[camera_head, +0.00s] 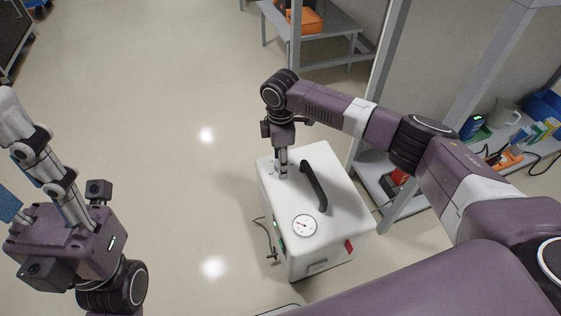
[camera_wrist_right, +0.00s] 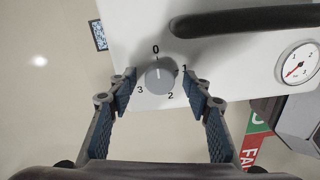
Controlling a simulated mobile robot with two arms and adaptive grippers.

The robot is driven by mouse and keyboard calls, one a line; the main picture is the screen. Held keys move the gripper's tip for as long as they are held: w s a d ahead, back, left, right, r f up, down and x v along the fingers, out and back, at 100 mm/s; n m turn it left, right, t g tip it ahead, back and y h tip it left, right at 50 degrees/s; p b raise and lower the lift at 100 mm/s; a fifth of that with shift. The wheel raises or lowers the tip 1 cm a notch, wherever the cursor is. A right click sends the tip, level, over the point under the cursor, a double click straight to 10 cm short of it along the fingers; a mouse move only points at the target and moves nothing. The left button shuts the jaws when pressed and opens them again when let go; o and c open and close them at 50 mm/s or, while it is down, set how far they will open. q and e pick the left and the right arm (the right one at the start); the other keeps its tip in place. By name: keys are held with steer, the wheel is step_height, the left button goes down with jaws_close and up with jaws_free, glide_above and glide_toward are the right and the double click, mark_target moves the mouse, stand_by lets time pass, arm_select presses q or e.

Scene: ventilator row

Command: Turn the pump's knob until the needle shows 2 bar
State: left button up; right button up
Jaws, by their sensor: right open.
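The pump (camera_head: 335,165) is a white box with a black handle on the floor. Its round knob (camera_wrist_right: 159,76) shows in the right wrist view, with 0, 1, 2 and 3 printed around it and its mark towards 0. The gauge (camera_head: 304,225) is also in the wrist view (camera_wrist_right: 300,64); its red needle points to the low end, clear of 2. My right gripper (camera_wrist_right: 160,88) is open, one finger on each side of the knob with small gaps. In the head view it hides the knob. My left gripper (camera_head: 40,180) is far left, partly cut off by the picture edge.
The black handle (camera_head: 314,187) stands right beside my right gripper. A shelf rack (camera_head: 385,190) with several items is at the right. A grey table (camera_head: 325,25) with an orange case stands at the back. Floor left of the pump is clear.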

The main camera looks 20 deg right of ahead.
steer(key=shift+c, duration=0.5)
steer(key=c, duration=1)
steer(key=shift+c, duration=0.2)
steer(key=shift+r+p, duration=0.1)
steer(key=shift+p, duration=0.2)
